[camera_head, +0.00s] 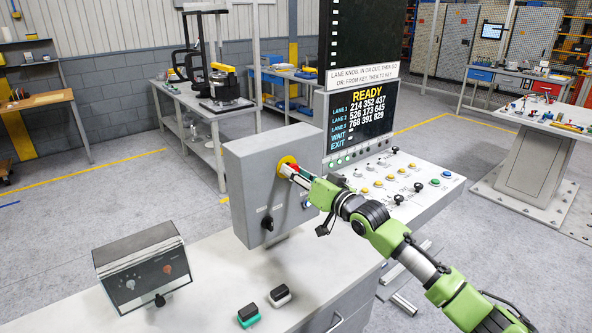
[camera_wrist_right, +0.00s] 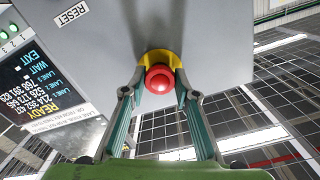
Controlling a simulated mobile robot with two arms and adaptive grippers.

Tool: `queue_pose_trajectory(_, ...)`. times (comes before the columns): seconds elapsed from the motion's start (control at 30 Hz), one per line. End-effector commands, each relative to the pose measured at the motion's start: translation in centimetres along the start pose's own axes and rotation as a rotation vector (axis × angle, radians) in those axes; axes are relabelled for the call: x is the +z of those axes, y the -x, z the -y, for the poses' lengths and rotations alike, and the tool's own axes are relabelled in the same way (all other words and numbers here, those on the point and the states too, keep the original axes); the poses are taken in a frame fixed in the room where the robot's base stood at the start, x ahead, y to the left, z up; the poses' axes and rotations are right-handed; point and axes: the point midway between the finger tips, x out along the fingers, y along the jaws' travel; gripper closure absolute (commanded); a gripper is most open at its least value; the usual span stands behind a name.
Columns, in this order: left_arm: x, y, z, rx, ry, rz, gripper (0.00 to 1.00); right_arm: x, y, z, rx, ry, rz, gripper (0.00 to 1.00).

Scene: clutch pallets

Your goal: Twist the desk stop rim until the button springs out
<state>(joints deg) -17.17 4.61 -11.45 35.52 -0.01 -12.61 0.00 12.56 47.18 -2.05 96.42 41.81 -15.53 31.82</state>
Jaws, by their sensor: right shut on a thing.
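The desk stop is a red mushroom button (camera_wrist_right: 159,79) in a yellow rim (camera_wrist_right: 160,57) on a grey upright box (camera_head: 247,172). In the head view the yellow rim (camera_head: 287,161) shows on the box's front face, partly covered by my gripper. My right gripper (camera_head: 292,171) reaches it from the front right. In the wrist view the two fingers of my right gripper (camera_wrist_right: 154,93) lie on opposite sides of the rim and button, shut on the rim. I cannot tell whether the button is in or out. My left gripper is not in view.
A black knob (camera_head: 267,223) sits low on the same box. To its right are a sloped button panel (camera_head: 425,186) and a screen (camera_head: 360,113) reading READY. A small control box (camera_head: 140,265) and two rocker-like blocks (camera_head: 280,295) stand on the desk.

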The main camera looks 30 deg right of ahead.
Motion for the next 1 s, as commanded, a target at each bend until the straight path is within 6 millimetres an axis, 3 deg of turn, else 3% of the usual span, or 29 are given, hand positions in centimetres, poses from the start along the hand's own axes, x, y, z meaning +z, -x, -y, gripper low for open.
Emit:
queue_pose_trajectory(0.67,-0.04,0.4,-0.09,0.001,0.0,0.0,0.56,-0.34,-0.01,0.03,-0.002,-0.065,-0.007,0.94)
queue_pose_trajectory(0.7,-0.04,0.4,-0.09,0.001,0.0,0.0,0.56,-0.34,-0.01,0.03,-0.002,-0.064,-0.007,0.62)
queue_pose_trajectory(0.73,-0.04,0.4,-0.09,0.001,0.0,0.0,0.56,-0.33,-0.02,0.04,-0.002,-0.064,-0.006,0.55)
queue_pose_trajectory(1.0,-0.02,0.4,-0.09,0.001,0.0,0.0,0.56,-0.15,-0.01,0.01,-0.001,-0.064,-0.003,0.55)
